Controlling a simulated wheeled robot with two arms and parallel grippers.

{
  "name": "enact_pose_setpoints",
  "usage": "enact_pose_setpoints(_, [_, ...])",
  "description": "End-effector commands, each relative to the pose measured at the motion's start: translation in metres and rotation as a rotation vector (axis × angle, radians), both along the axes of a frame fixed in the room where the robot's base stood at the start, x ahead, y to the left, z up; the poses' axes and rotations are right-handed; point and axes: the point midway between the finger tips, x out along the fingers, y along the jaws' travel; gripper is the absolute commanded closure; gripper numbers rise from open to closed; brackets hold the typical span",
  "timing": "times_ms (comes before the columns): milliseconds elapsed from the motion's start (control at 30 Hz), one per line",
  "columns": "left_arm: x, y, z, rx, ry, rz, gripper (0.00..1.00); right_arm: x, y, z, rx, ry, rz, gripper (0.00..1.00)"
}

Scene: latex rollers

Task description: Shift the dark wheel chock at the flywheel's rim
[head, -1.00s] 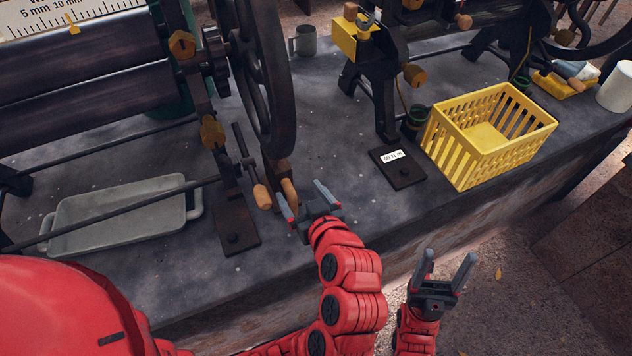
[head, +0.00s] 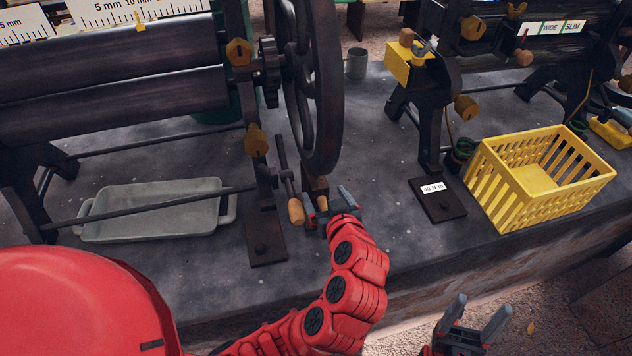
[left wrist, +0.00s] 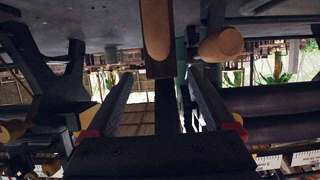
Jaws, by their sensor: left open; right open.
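The dark wheel chock (head: 317,184) sits on the bench at the foot of the black flywheel's rim (head: 326,150), its wooden handle (head: 322,203) towards me. My left gripper (head: 328,200) is open at the handle, one finger on each side in the head view. In the left wrist view the chock's handle (left wrist: 155,28) lines up with the gap between the left gripper's fingers (left wrist: 160,85); I cannot tell how deep it sits between them. My right gripper (head: 482,318) is open and empty, low in front of the bench edge.
A second wooden handle (head: 296,211) on a dark lever hangs just left of the chock. A dark foot plate (head: 266,250) and a grey tray (head: 150,225) lie further left. A yellow basket (head: 490,205) and a labelled dark plate (head: 448,209) stand right. Bench between is clear.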

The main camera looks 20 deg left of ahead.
Motion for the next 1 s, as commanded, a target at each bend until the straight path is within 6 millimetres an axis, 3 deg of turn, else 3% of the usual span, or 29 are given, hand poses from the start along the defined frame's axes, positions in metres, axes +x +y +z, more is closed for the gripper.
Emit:
enact_pose_setpoints(200, [0.031, 0.025, -0.015, 0.000, 0.007, 0.009, 0.12, 0.000, 0.000, 0.010, 0.000, 0.001, 0.000, 0.33])
enact_pose_setpoints(500, [0.064, 0.045, -0.031, -0.002, 0.005, 0.006, 0.12, 0.000, 0.000, 0.023, 0.000, 0.000, 0.000, 0.33])
enact_pose_setpoints(933, [0.071, 0.049, -0.036, -0.002, 0.004, 0.001, 0.12, 0.000, 0.000, 0.024, 0.000, 0.001, 0.000, 0.33])
enact_pose_setpoints(1000, [0.071, 0.049, -0.036, -0.001, 0.003, 0.002, 0.21, 0.000, 0.000, 0.024, 0.000, 0.001, 0.000, 0.33])
